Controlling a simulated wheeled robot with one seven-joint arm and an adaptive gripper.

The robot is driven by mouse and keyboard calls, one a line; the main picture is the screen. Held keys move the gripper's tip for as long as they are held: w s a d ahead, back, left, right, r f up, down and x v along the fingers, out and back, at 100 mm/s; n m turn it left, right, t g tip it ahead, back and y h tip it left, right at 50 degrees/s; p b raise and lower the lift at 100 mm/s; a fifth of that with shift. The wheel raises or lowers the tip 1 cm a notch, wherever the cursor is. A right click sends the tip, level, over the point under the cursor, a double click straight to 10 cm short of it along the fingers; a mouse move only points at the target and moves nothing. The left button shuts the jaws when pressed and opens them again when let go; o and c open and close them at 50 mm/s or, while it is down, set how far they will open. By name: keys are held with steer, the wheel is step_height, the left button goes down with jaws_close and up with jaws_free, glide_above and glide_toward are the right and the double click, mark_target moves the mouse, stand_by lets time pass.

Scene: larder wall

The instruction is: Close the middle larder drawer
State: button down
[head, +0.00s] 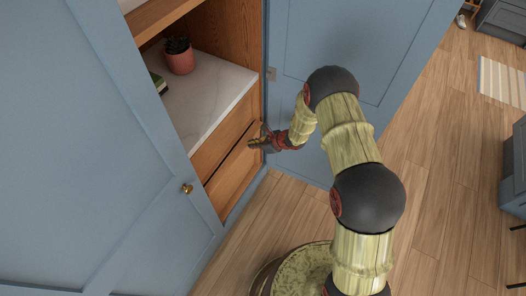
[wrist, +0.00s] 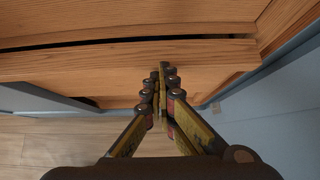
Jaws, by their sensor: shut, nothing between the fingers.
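The middle larder drawer (head: 231,177) has a plain wooden front, low in the larder under the pale marble counter. In the wrist view its front (wrist: 90,66) spans the picture, with a narrow dark gap along its top edge, so it appears to stand slightly out. My gripper (head: 254,144) is at the drawer fronts near their right end. In the wrist view my gripper (wrist: 163,70) has its fingers together, empty, with the tips at the drawer front. I cannot tell whether they touch it.
Blue larder doors stand open at the left (head: 110,130) and right (head: 385,45); the left one has a brass knob (head: 187,188). A potted plant (head: 179,58) stands on the marble counter (head: 205,95). Wooden floor (head: 440,190) is clear at the right.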

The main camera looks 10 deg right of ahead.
mark_target(245, 142)
steer(key=shift+w+a+b, duration=0.15)
steer(key=shift+w+a, duration=0.4)
steer(key=shift+a, duration=0.25)
steer(key=shift+w+a+b, duration=0.15)
steer(key=shift+w+a, duration=0.4)
steer(key=shift+a, duration=0.2)
steer(key=shift+d, duration=0.15)
